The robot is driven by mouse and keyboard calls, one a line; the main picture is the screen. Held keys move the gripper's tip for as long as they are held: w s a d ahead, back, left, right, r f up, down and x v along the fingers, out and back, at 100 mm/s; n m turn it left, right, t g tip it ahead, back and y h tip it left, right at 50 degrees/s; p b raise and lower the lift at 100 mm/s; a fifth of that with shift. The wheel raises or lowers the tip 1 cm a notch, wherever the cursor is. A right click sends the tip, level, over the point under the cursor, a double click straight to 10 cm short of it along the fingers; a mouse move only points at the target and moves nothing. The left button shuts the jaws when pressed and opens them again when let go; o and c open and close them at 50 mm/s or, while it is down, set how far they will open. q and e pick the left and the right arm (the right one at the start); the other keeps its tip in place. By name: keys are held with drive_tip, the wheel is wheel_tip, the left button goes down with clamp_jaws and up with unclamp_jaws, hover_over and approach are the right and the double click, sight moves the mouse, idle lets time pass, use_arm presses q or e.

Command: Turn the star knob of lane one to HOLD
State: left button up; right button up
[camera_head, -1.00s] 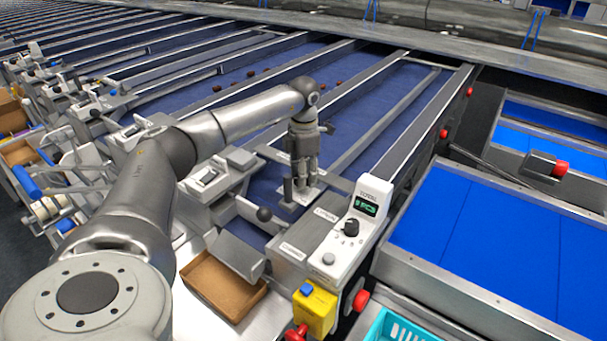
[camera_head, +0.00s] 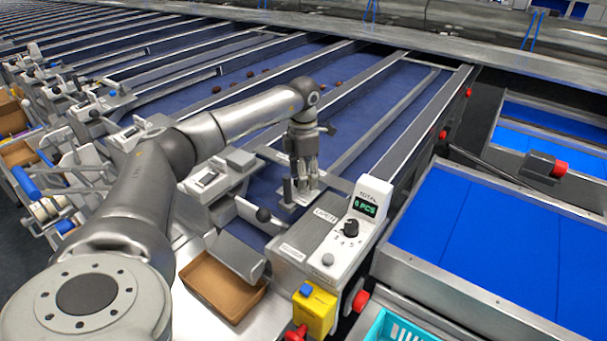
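My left gripper (camera_head: 304,182) points down over the near end of a belt lane, just above or on a small light plate (camera_head: 301,201). Its fingers look close together; whether they are shut, or hold anything, I cannot tell. No star knob or HOLD mark is readable there; the fingers may hide it. My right gripper is not in view.
A display (camera_head: 365,206) on the panel reads 0 PCS. A black ball-ended lever (camera_head: 263,214) stands near the gripper. A brown tray (camera_head: 222,287), a yellow box (camera_head: 314,311) and a turquoise crate (camera_head: 399,328) are in front. Blue belts (camera_head: 480,235) lie right.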

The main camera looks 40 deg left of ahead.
use_arm(q)
wheel_tip(320, 180, up, 12)
idle(0.6)
drive_tip(key=shift+f, duration=0.1)
idle(0.4)
